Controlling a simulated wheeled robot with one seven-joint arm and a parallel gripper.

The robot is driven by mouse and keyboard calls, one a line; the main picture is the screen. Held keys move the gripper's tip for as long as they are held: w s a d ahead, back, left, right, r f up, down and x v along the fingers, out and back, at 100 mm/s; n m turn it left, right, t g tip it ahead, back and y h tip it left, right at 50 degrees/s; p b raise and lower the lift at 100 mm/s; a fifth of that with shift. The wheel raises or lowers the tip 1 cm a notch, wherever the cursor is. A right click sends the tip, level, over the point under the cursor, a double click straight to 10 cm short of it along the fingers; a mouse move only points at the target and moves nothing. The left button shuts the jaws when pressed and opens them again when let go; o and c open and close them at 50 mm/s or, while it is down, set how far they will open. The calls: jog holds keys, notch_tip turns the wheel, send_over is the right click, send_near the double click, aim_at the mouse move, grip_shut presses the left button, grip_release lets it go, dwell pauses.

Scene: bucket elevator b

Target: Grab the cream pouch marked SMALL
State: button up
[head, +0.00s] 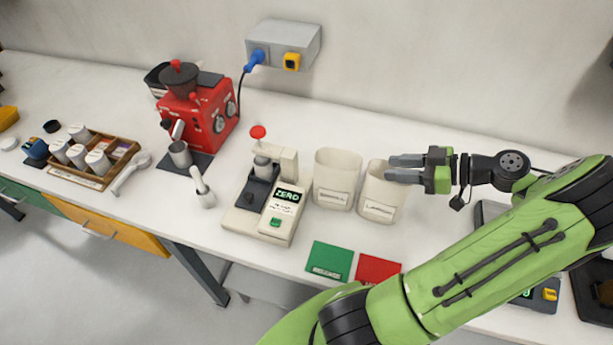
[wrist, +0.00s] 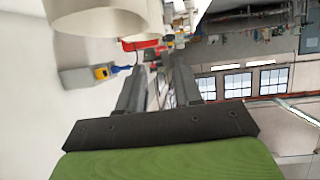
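Two cream pouches stand upright side by side on the white counter in the head view. The left cream pouch (head: 336,180) has a small blurred label that seems to read SMALL. The right cream pouch (head: 380,196) has a label that seems to read LARGE. My gripper (head: 391,167) overlaps the right pouch's upper edge in the head view, its fingers pointing left. The wrist view shows the fingers (wrist: 158,82) apart with nothing held between them. A cream pouch (wrist: 95,18) shows beside the fingers at upper left there; its label is hidden.
A cream press with a ZERO display (head: 268,205) stands left of the pouches. A green packet (head: 329,260) and a red packet (head: 377,269) lie in front. A red grinder (head: 205,115), a wooden tray (head: 78,182) and a wall socket box (head: 283,43) are farther left.

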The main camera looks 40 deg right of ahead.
send_near(337, 172)
jog(key=w+a, duration=0.2)
jog(key=w, duration=0.2)
jog(key=x, duration=0.5)
jog(key=shift+w+a+f, duration=0.1)
jog(key=shift+w+a, duration=0.15)
jog(key=shift+a, duration=0.1)
jog(key=shift+s, duration=0.1)
grip_shut()
